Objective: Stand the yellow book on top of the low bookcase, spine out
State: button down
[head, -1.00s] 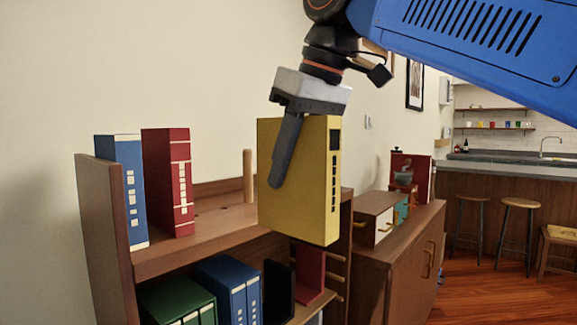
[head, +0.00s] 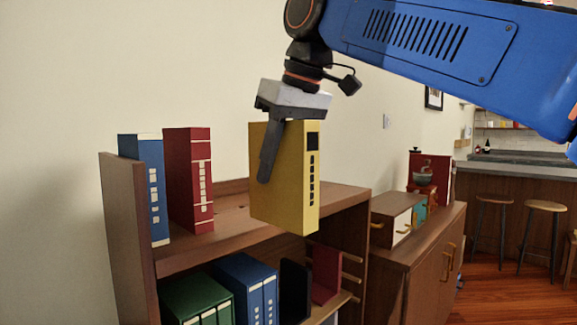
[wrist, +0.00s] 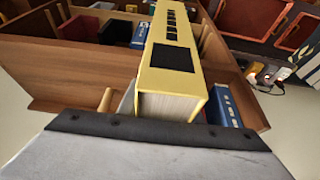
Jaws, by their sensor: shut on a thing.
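My gripper (head: 268,165) points down and is shut on the yellow book (head: 285,190), with one dark finger across its broad cover. The book is upright, its spine with black marks facing front right. It hangs in front of or over the right part of the top board of the low bookcase (head: 345,198); I cannot tell whether it touches. The wrist view shows the spine of the yellow book (wrist: 172,55) and its page edges, with the bookcase (wrist: 70,75) beyond. The far finger is hidden behind the book.
A blue book (head: 148,190) and a red book (head: 190,180) stand at the left on the top board. A wooden peg (wrist: 106,98) shows in the wrist view. A cabinet (head: 425,255) stands at the right.

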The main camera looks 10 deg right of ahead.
jog(key=w+a+f, duration=0.2)
jog(key=w+a, duration=0.8)
jog(key=w, duration=0.5)
dwell(0.7)
jog(key=shift+s, duration=0.1)
dwell(0.5)
